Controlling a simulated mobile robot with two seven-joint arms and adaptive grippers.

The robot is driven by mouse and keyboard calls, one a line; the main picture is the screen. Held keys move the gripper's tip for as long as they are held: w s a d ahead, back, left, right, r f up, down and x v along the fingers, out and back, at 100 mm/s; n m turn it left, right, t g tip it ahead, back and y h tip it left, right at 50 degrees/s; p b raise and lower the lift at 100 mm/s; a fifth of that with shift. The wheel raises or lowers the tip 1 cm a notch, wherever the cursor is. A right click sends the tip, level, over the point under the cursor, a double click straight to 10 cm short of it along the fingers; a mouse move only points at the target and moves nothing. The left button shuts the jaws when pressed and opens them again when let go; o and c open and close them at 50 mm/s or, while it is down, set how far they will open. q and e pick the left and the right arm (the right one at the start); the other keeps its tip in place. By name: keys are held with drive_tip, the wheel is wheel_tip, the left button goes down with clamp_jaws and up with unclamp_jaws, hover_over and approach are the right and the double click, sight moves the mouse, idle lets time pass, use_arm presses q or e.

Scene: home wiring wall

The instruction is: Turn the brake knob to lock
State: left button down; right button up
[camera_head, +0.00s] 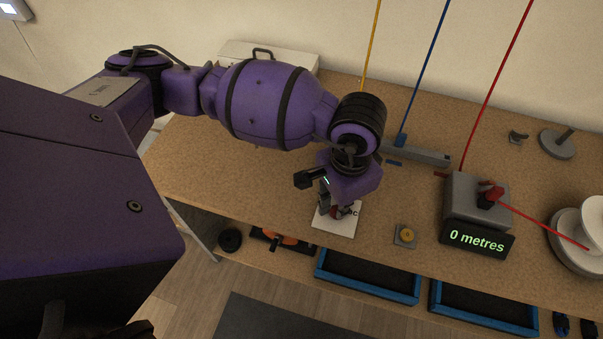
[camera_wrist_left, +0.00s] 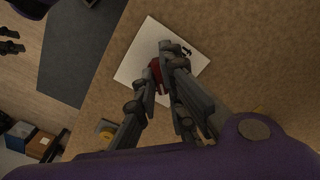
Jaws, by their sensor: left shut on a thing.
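A white plate (camera_head: 333,222) with dark lettering lies on the wooden workbench, and it also shows in the left wrist view (camera_wrist_left: 140,55). A dark red knob (camera_wrist_left: 156,72) sits at the plate and seems to be the brake knob. My left gripper (camera_head: 338,210) points down over the plate. In the left wrist view its fingers (camera_wrist_left: 158,76) are shut on the red knob. The fingers hide much of the knob and most of the lettering, so I cannot tell which mark it points to. My right gripper is not in view.
A yellow button (camera_head: 407,234) on a grey base lies right of the plate. Further right stand a grey metering box (camera_head: 468,190) reading "0 metres" and a white spool (camera_head: 577,262) with red wire. Yellow, blue and red wires hang behind. Blue-rimmed trays (camera_head: 367,279) sit below the bench edge.

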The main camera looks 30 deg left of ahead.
use_arm(q)
drive_tip(key=shift+w+r, duration=0.1)
drive_tip(key=shift+r, duration=0.05)
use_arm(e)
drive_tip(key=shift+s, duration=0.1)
use_arm(q)
drive_tip(key=shift+m+b, duration=0.4)
drive_tip(key=shift+b, duration=0.1)
drive_tip(key=shift+m+b, duration=0.35)
drive_tip(key=shift+m, duration=0.05)
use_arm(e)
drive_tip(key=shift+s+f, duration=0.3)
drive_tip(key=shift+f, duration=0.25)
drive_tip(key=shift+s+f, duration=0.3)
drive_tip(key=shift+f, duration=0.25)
use_arm(q)
drive_tip(key=c, duration=1.8)
unclamp_jaws()
drive_tip(key=shift+o, duration=0.2)
drive_tip(key=shift+r, duration=0.1)
wheel_tip(320, 180, up, 12)
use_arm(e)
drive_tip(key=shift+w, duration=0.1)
